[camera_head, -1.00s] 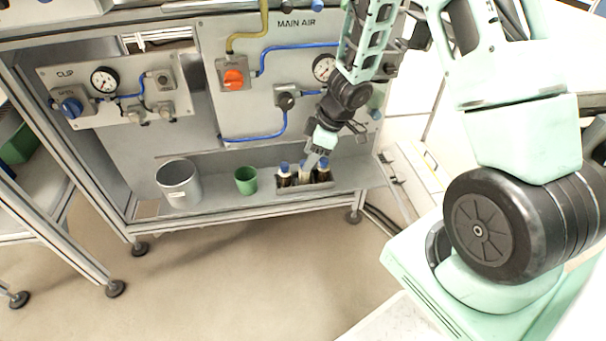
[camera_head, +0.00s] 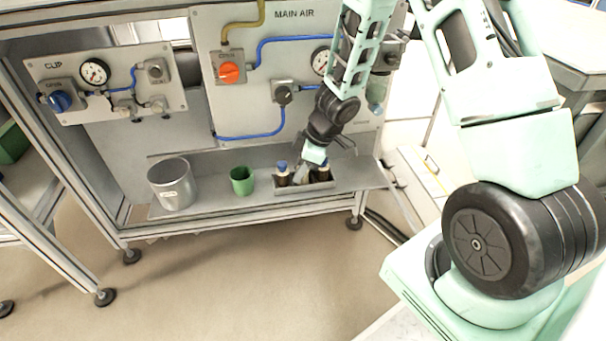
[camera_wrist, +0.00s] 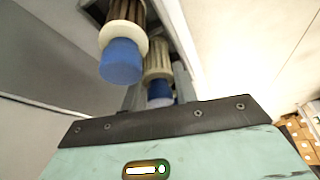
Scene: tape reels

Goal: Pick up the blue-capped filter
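Brown filters with blue caps stand in a grey tray (camera_head: 325,185) on the bench's low shelf. The left filter (camera_head: 282,177) and the right filter (camera_head: 323,173) show in the head view; my gripper (camera_head: 302,172) hides the space between them. In the wrist view one filter (camera_wrist: 121,58) with a pale collar and blue cap is close, outside the left finger. Another filter (camera_wrist: 158,62) shows between my two fingers, its cap partly hidden by the gripper body. The fingers look apart, with a gap beside this filter; I see no clear grip.
A green cup (camera_head: 242,181) and a larger grey bucket (camera_head: 173,184) stand left of the tray on the shelf. The panel with the orange valve (camera_head: 230,72), blue hoses and gauges rises behind. Floor in front is clear.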

